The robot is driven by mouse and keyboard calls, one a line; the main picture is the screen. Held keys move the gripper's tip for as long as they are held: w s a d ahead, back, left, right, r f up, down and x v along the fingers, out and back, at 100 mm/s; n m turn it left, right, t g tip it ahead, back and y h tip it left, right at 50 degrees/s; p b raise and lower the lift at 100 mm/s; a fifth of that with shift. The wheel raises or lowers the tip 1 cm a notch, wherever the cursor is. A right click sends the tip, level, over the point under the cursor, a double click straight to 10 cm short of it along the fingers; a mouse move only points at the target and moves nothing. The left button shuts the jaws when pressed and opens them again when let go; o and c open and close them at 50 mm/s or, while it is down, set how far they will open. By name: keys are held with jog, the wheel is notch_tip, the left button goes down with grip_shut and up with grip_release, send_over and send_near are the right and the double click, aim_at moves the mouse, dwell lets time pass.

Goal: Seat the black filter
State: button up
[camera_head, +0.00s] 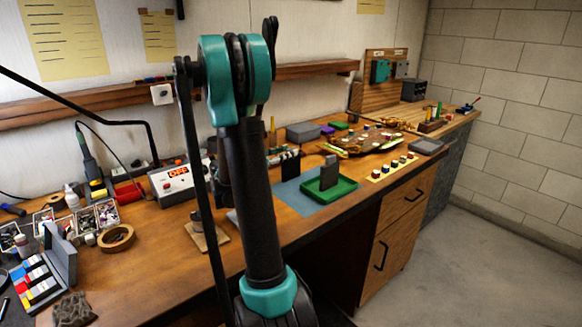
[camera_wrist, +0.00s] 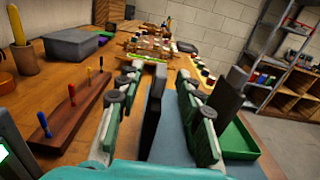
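Two dark upright panels are in view. The blacker one, apparently the black filter (camera_head: 290,168), stands by the left edge of a blue mat; it also shows in the wrist view (camera_wrist: 152,115). It stands upright between the fingers of my gripper (camera_wrist: 160,75), close to the left finger, with a clear gap to the right finger. My gripper is open around it; its fingers show small behind my arm in the head view (camera_head: 284,156). The other panel, dark grey (camera_head: 329,173), stands in a green tray (camera_head: 345,189), to the right of my gripper (camera_wrist: 228,95).
The blue mat (camera_head: 289,197) lies under the tray. A wooden rack with coloured screwdrivers (camera_wrist: 75,115) is left of my gripper. A wooden car chassis (camera_head: 368,143) and coloured buttons (camera_head: 394,166) lie beyond. A soldering station (camera_head: 176,182) stands left. My arm hides part of the bench.

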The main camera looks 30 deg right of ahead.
jog(key=shift+w+d, duration=0.15)
jog(key=shift+d, duration=1.45)
jog(key=shift+w+d, duration=0.1)
jog(key=shift+d, duration=1.45)
grip_shut()
